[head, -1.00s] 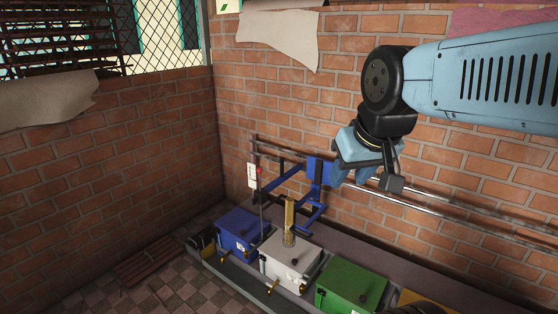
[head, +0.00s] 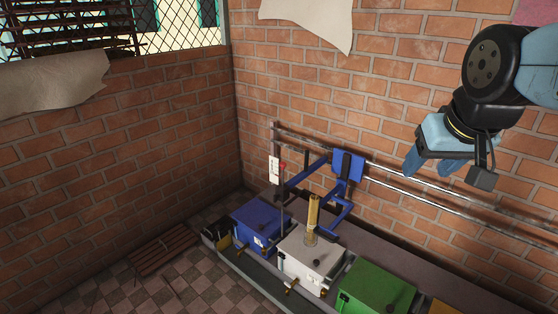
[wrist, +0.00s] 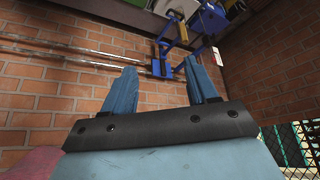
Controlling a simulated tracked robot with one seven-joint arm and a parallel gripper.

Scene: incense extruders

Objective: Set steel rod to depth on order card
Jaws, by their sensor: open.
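A thin upright steel rod (head: 281,208) stands over the blue box at the left of the row in the head view. A small red piece (head: 283,166) is near its top. A white card (head: 274,171), likely the order card, hangs beside it; its writing is too small to read. It also shows in the wrist view (wrist: 216,56). My gripper (head: 430,170) is open and empty, high in front of the brick wall, right of the rod and apart from it. In the wrist view its two blue fingers (wrist: 160,70) stand wide apart with nothing between them.
A blue carriage (head: 348,166) with arms sits on steel wall rails (head: 420,186). Below stand a blue box (head: 258,222), a white box (head: 309,262) with a brass cylinder (head: 313,216), and a green box (head: 377,292). A slatted rack (head: 163,250) lies on the tiled floor.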

